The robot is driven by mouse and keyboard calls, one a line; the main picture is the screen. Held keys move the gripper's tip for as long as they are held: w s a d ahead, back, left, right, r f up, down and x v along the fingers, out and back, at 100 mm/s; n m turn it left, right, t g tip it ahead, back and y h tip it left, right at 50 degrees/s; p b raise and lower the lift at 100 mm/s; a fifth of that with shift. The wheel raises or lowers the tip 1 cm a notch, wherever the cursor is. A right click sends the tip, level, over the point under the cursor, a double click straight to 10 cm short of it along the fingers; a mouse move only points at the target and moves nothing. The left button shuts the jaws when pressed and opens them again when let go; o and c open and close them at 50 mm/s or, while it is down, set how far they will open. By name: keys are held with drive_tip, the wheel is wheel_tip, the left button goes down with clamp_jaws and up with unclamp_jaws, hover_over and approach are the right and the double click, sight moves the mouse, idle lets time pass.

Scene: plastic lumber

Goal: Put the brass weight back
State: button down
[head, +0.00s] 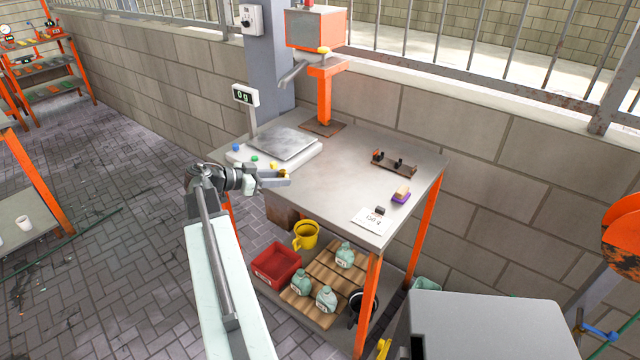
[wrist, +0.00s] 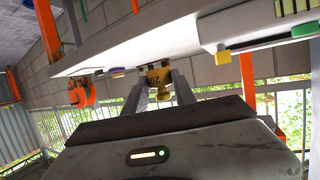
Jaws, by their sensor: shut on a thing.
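My gripper (head: 287,177) is shut on the brass weight (head: 284,173), level with the near left side of the table and just right of the scale's front corner. In the wrist view the brass weight (wrist: 159,80) sits between the two fingers, with dark marks on its side. A dark rack (head: 393,167) with upright posts stands at the back right of the tabletop, well apart from my gripper. The scale (head: 310,158) has a bare metal plate, and its display (head: 245,95) reads 0 g.
On the table (head: 335,190) lie a sponge on a purple base (head: 401,195) and a white card (head: 371,221) with a small dark piece by it. An orange post machine (head: 322,90) stands at the back. The middle of the tabletop is clear. Bottles (head: 326,298) stand below.

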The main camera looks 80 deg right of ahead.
drive_tip(key=b, duration=0.1)
hover_over(318, 185)
drive_tip(key=shift+w+a+f, duration=0.15)
drive_tip(key=shift+w+f, duration=0.25)
drive_tip(key=shift+f, duration=0.2)
drive_tip(key=shift+s+d+f, duration=0.15)
drive_tip(key=shift+s+d, duration=0.2)
drive_tip(key=shift+s, duration=0.1)
wheel_tip(318, 185, down, 4)
drive_tip(key=b, duration=0.4)
drive_tip(key=shift+w+a+r, duration=0.1)
drive_tip(key=shift+r, duration=0.3)
drive_tip(key=shift+f, duration=0.15)
drive_tip(key=c, duration=1)
unclamp_jaws()
